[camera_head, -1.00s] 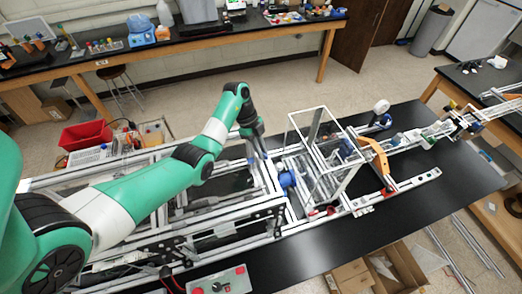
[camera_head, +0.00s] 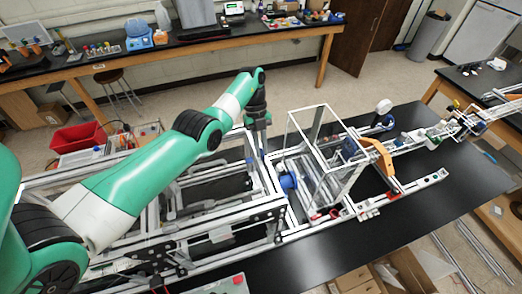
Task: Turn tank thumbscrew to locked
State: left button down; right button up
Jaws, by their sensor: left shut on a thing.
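The clear tank (camera_head: 340,190) is a see-through box with a pale frame, standing on the extrusion frame right of centre. A blue round part (camera_head: 288,182) sits at its lower left side; I cannot tell whether it is the thumbscrew. No thumbscrew can be clearly made out. My left gripper (camera_head: 265,150) points down just left of the tank, over the right end of the large extrusion frame, apart from the blue part. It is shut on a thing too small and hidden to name. My right gripper is out of view.
The extrusion frame (camera_head: 212,243) fills the left of the black table. An orange curved part (camera_head: 379,157) stands right of the tank. The black table top (camera_head: 455,205) is clear at right.

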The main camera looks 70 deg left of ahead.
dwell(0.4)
pick_arm(q)
jog(key=c, duration=0.9)
grip_release()
